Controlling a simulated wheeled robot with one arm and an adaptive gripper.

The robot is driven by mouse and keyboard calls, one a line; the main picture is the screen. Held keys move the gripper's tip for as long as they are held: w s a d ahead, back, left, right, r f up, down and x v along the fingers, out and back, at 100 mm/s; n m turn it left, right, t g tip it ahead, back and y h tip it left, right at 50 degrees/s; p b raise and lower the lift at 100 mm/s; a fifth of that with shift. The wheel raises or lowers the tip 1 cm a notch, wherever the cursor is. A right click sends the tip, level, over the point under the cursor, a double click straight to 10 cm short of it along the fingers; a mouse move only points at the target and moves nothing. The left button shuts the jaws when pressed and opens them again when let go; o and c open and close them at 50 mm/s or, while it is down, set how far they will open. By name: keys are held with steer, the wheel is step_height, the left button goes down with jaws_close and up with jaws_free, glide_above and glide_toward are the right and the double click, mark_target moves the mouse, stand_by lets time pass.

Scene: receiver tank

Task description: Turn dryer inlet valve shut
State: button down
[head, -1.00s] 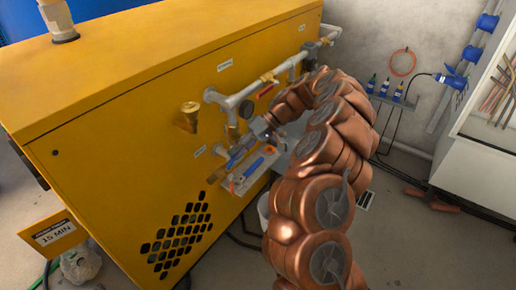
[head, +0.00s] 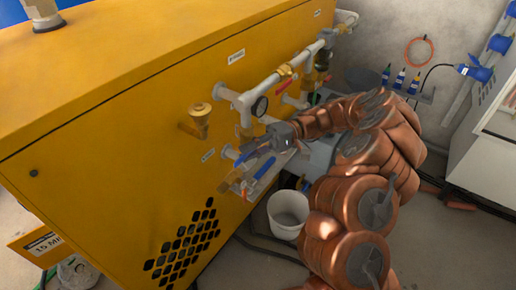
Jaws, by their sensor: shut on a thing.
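The yellow dryer cabinet (head: 120,130) carries grey pipes and several small valves on its right face. My gripper (head: 255,148) is at the lower pipe group, close against the cabinet face. It is shut on what looks like a blue valve lever (head: 242,158); the fingers hide much of the contact. A second blue lever (head: 265,168) slants just below and to the right of the gripper. A red lever (head: 286,84) sits on the upper pipe. The labels are too small to read, so I cannot tell which valve is the dryer inlet.
A white bucket (head: 288,214) stands on the floor below. Hoses lie on the floor, and a white cabinet (head: 484,150) stands at the right.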

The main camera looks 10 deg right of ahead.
steer(key=shift+r, duration=0.1)
stand_by(0.3)
steer(key=c, duration=1.1)
jaws_free()
steer(key=shift+a, duration=0.1)
